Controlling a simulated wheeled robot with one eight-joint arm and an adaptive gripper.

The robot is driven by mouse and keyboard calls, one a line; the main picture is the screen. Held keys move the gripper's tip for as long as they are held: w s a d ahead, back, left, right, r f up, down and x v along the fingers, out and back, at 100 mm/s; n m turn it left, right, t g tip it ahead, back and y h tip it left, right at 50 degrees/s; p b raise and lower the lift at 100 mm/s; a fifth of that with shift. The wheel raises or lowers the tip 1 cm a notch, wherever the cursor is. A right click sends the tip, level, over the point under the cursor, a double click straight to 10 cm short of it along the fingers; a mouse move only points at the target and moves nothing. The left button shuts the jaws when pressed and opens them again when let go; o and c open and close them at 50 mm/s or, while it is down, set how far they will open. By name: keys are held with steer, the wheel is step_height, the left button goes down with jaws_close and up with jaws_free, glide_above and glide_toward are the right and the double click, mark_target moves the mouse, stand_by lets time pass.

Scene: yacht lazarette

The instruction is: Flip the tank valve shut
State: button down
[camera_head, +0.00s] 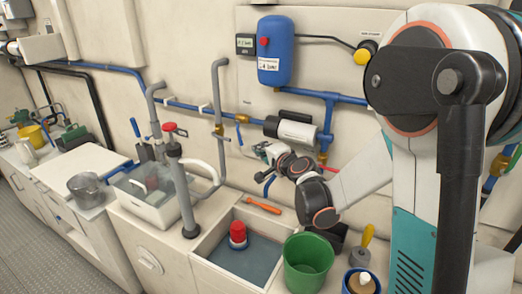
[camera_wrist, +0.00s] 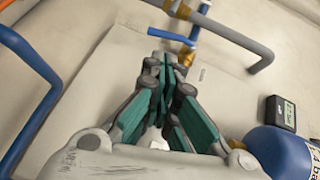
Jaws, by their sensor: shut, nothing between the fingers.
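The blue tank (camera_head: 275,50) is mounted on the wall panel, and its end shows at the lower right of the wrist view (camera_wrist: 285,152). A brass valve (camera_head: 241,118) sits on the blue pipe below and left of the tank. Its blue lever (camera_wrist: 168,35) sticks out to the left in the wrist view. I cannot tell for certain that this is the tank valve. My gripper (camera_head: 256,148) is shut and empty, just below and right of the brass valve. In the wrist view my fingertips (camera_wrist: 171,66) point toward the lever, with no contact that I can make out.
A gauge (camera_head: 245,44) hangs left of the tank. A grey pipe (camera_head: 215,85) bends beside the valve. A white-and-black cylinder (camera_head: 297,131) is above my wrist. Below are a sink (camera_head: 210,255) with a red-topped item (camera_head: 238,234), and a green bucket (camera_head: 307,262).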

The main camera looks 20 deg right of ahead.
steer(key=b+x, duration=0.2)
steer(key=x, duration=0.9)
steer(key=shift+b, duration=0.3)
steer(key=shift+w+a+f+b, duration=0.3)
steer(key=shift+w+a+f, duration=0.15)
steer(key=shift+a+f, duration=0.15)
steer(key=shift+f, duration=0.15)
